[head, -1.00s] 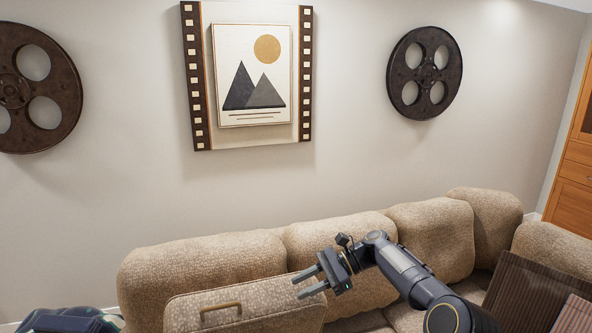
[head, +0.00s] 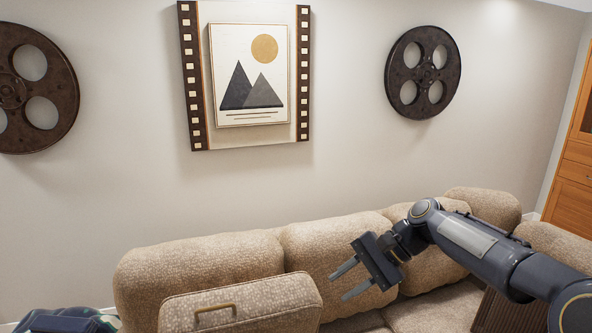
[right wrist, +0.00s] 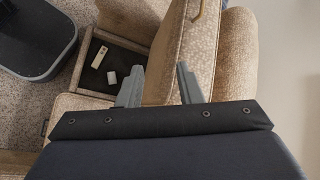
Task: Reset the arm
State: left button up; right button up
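My right gripper (head: 339,288) is open in front of the beige sofa (head: 200,262), with its two fingers pointing left and nothing between them. In the right wrist view, the same gripper (right wrist: 160,70) shows its fingers spread apart and empty. The arm behind it reaches in from the lower right. A raised, beige upholstered lid (head: 280,301) with a brass handle (head: 214,310) stands to the left of the gripper. I cannot make out my left gripper in either view.
An open dark compartment (right wrist: 112,57) holds a pale remote-like item (right wrist: 98,57) and a small white block (right wrist: 112,77). A brown striped cushion (head: 492,312) lies on the sofa at right. Film reels and a framed mountain picture (head: 250,85) hang on the wall.

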jog(key=s+d+r+n+t+h, duration=0.15)
jog(key=s+d, duration=0.25)
jog(key=s, duration=0.4)
jog(key=s+d+f+n+t+h, duration=0.15)
jog(key=s+d, duration=0.25)
jog(key=s, duration=0.4)
jog(key=s+d+f+n+t+h, duration=0.1)
jog(key=s+f+n, duration=0.1)
jog(key=s, duration=0.5)
jog(key=s+d+f+n+t+h, duration=0.1)
jog(key=s+f+n+t, duration=0.1)
jog(key=s+f, duration=0.3)
jog(key=shift+s+f+h, duration=0.2)
jog(key=shift+s+h, duration=0.1)
jog(key=shift+s, duration=0.55)
